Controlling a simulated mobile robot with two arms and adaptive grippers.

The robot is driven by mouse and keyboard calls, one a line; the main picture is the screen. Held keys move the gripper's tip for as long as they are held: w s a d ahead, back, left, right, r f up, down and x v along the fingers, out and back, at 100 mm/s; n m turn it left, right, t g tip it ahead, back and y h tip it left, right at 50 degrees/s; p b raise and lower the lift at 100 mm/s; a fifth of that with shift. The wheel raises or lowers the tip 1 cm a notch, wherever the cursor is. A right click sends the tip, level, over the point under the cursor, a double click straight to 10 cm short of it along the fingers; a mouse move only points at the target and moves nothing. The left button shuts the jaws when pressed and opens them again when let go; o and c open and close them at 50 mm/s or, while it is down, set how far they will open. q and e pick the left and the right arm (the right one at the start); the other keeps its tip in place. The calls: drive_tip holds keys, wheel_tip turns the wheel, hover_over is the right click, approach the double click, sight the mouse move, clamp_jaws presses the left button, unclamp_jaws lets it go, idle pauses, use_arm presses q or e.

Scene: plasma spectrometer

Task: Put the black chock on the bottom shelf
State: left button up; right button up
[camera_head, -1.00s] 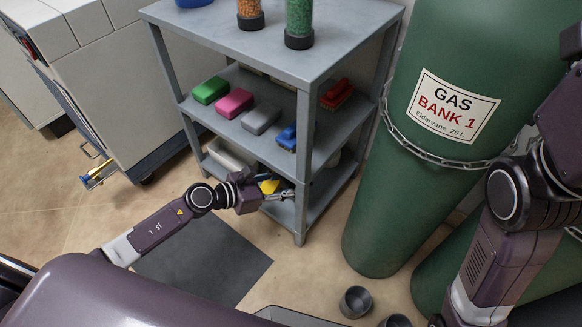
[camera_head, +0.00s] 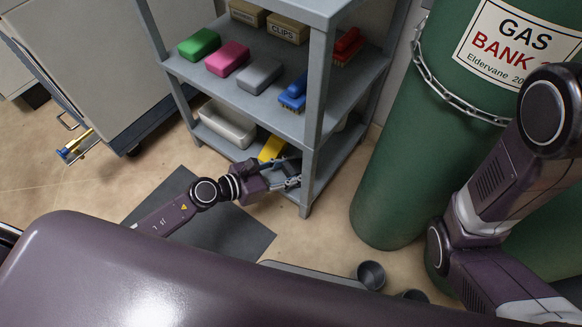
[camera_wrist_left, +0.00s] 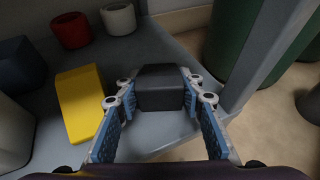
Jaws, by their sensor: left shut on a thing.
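The black chock (camera_wrist_left: 160,86) is between the blue-padded fingers of my left gripper (camera_wrist_left: 160,112), which is shut on it. In the head view my left gripper (camera_head: 287,172) reaches in at the front right of the bottom shelf (camera_head: 214,143), beside the front post. The wrist view shows the chock over the grey shelf surface (camera_wrist_left: 38,125), right of a yellow block (camera_wrist_left: 80,102). I cannot tell whether the chock touches the shelf. My right arm is at the right of the head view, with its gripper out of view.
The bottom shelf also holds a pale bin (camera_head: 228,124), and a red cup (camera_wrist_left: 71,30) and white cup (camera_wrist_left: 118,18) stand behind. The shelf post (camera_wrist_left: 250,65) is close on the right. The middle shelf holds several coloured items. A green gas cylinder (camera_head: 400,150) stands to the right.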

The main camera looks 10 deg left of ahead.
use_arm(q)
drive_tip(key=shift+r, duration=0.15)
drive_tip(key=shift+f, duration=0.3)
drive_tip(key=o, duration=1.2)
drive_tip(key=shift+r, duration=0.1)
drive_tip(key=shift+r, duration=0.25)
drive_tip(key=p+v, duration=0.2)
drive_tip(key=v, duration=1)
drive_tip(key=shift+s+f, duration=0.1)
drive_tip(key=shift+f, duration=0.1)
